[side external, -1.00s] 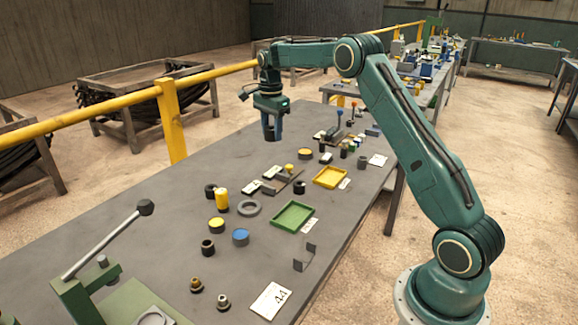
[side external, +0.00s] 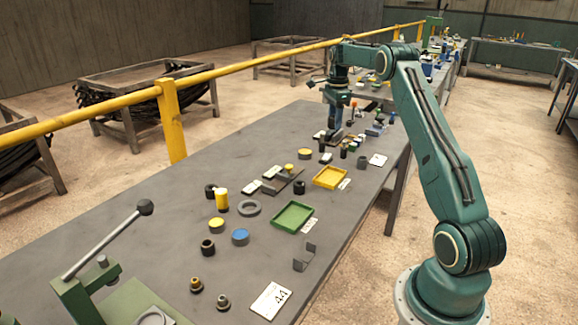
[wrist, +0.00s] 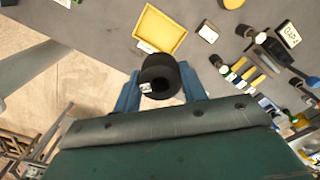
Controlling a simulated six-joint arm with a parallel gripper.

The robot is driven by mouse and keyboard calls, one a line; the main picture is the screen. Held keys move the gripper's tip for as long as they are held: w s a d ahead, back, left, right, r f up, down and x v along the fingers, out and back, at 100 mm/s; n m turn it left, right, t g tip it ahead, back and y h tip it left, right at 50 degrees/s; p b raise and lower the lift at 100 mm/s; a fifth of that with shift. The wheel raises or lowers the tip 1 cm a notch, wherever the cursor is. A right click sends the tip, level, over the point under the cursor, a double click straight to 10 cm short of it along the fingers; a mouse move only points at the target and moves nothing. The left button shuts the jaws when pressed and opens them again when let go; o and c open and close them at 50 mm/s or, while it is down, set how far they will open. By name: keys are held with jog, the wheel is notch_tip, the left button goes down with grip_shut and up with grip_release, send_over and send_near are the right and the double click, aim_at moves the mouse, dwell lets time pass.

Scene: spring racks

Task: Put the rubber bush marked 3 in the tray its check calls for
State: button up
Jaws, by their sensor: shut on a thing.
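My gripper (side external: 336,122) is above the far part of the bench, its fingers pointing down. In the wrist view my gripper (wrist: 161,84) has its blue fingers shut on a black rubber bush (wrist: 159,68). The bush has a small white label, whose mark is too small to read surely. A yellow tray (side external: 346,183) lies nearer the side camera than my gripper; it also shows at the top of the wrist view (wrist: 181,47).
Loose black bushes (side external: 207,247), a grey ring (side external: 249,208), yellow and blue discs (side external: 240,237) and a lever press (side external: 95,275) occupy the near bench. A yellow rail (side external: 110,95) runs behind.

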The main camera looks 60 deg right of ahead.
send_over(330, 178)
notch_tip(330, 178, down, 16)
jog(key=shift+s+a+r, duration=0.1)
dwell(0.4)
jog(key=shift+f, duration=2.1)
jog(key=shift+f, duration=0.1)
jog(key=o, duration=0.8)
notch_tip(330, 178, up, 12)
